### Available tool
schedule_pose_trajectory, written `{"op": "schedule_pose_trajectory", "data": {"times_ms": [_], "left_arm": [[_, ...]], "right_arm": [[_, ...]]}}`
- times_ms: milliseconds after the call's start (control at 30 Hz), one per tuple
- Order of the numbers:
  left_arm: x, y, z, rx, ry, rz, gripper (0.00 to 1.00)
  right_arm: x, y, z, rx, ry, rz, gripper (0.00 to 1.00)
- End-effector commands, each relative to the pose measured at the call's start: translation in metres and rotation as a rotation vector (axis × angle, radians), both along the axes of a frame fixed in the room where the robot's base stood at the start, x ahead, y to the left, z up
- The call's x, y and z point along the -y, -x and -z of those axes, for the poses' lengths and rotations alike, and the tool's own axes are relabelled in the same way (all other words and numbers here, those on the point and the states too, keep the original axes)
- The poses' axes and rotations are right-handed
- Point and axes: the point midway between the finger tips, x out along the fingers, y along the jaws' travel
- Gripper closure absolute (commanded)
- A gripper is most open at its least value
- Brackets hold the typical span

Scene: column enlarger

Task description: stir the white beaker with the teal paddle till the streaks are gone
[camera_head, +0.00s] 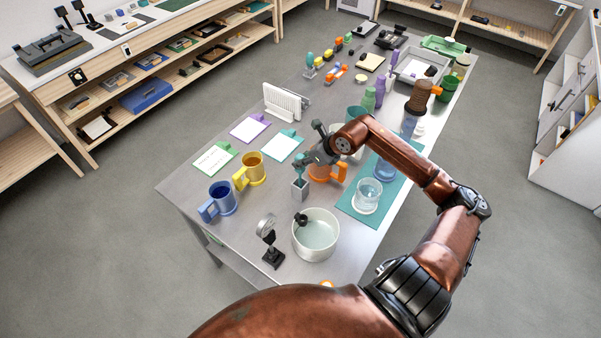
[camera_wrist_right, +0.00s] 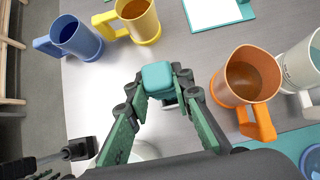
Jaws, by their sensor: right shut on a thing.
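The teal paddle (camera_head: 299,167) is upright, its teal top between the fingers of my right gripper (camera_head: 304,159). In the right wrist view the squarish teal top of the paddle (camera_wrist_right: 157,76) sits between both fingertips of the right gripper (camera_wrist_right: 158,84), which is shut on it. Its lower part is at a small grey holder (camera_head: 300,188); I cannot tell whether it is still inside. A white beaker (camera_wrist_right: 303,66) shows at the right of the wrist view, partly cut off; its contents and any streaks cannot be made out. My left gripper is not in view.
An orange mug (camera_head: 321,172) stands just right of the paddle. Yellow (camera_head: 255,171) and blue (camera_head: 223,199) mugs stand left. A white bowl (camera_head: 316,250) and a black stand (camera_head: 273,257) are in front. A glass jar (camera_head: 367,196) stands on a teal mat (camera_head: 350,212).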

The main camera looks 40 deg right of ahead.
Motion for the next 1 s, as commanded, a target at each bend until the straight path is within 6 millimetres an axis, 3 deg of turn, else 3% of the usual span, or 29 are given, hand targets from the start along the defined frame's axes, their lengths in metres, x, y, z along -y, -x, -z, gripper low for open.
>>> {"op": "schedule_pose_trajectory", "data": {"times_ms": [533, 1000], "left_arm": [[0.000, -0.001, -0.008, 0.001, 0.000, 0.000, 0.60], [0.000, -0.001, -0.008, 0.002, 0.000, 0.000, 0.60]], "right_arm": [[0.000, 0.000, -0.020, 0.001, 0.000, 0.000, 1.00], [0.000, 0.000, -0.020, 0.000, 0.001, -0.001, 1.00]]}}
